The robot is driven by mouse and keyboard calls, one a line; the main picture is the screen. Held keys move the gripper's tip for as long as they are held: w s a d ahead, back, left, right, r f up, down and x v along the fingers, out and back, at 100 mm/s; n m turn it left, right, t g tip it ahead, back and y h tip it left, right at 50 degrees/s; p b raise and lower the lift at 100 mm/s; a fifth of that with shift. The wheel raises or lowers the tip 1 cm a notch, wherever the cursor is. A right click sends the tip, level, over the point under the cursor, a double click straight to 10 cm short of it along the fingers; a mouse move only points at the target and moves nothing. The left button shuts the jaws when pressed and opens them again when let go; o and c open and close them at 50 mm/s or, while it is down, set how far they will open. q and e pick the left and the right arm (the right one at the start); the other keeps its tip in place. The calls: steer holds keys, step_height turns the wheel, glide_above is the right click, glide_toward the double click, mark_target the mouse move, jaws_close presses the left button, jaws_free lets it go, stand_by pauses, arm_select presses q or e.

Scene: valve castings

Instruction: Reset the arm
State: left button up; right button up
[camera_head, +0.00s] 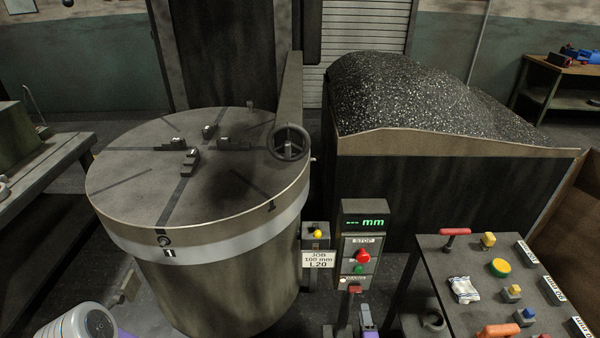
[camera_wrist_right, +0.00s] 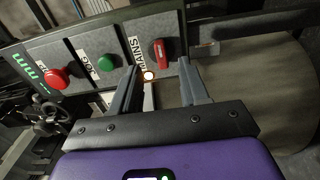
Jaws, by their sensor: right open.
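My right gripper (camera_head: 350,314) is low in front of the control box (camera_head: 349,249) in the head view. In the right wrist view its two fingers (camera_wrist_right: 158,70) are apart, with nothing held between them. A small lit white lamp (camera_wrist_right: 148,75) shows in the gap between the fingertips. A red switch lever (camera_wrist_right: 160,51), beside a label reading MAINS, is just beyond the fingertips; contact cannot be told. The lever also shows in the head view (camera_head: 355,289). My left gripper cannot be made out.
The box carries a red stop button (camera_head: 363,256) and a green button (camera_wrist_right: 107,62). A round machine table (camera_head: 240,185) stands left. A bin (camera_head: 450,180) of dark chips is behind. A bench with buttons and small items (camera_head: 410,285) stands right.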

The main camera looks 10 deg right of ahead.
steer(key=s+a+r+n+g+y, duration=0.2)
steer(key=a+n+y, duration=0.4)
steer(key=a, duration=0.3)
steer(key=s+a+r+n+g+y, duration=0.1)
steer(key=a+n+g+y, duration=0.1)
steer(key=a+n+y, duration=0.45)
steer(key=s+a+r+n+g+y, duration=0.2)
steer(key=a+n+y, duration=0.2)
steer(key=a+n, duration=0.45)
steer(key=s+a+f+n+g+y, duration=0.1)
steer(key=s+a+n+g+y, duration=0.1)
steer(key=s+a+n+g, duration=0.65)
steer(key=s+d+f+n+g+h, duration=0.15)
steer(key=s+n+g+h, duration=0.3)
steer(key=s+n, duration=0.45)
steer(key=d+r+n+t+h, duration=0.1)
steer(key=d+n+h, duration=0.4)
steer(key=n, duration=1)
steer(key=shift+w+d+r+n+t+h, duration=0.2)
steer(key=shift+d+n+t+h, duration=0.2)
steer(key=shift+d+t, duration=0.15)
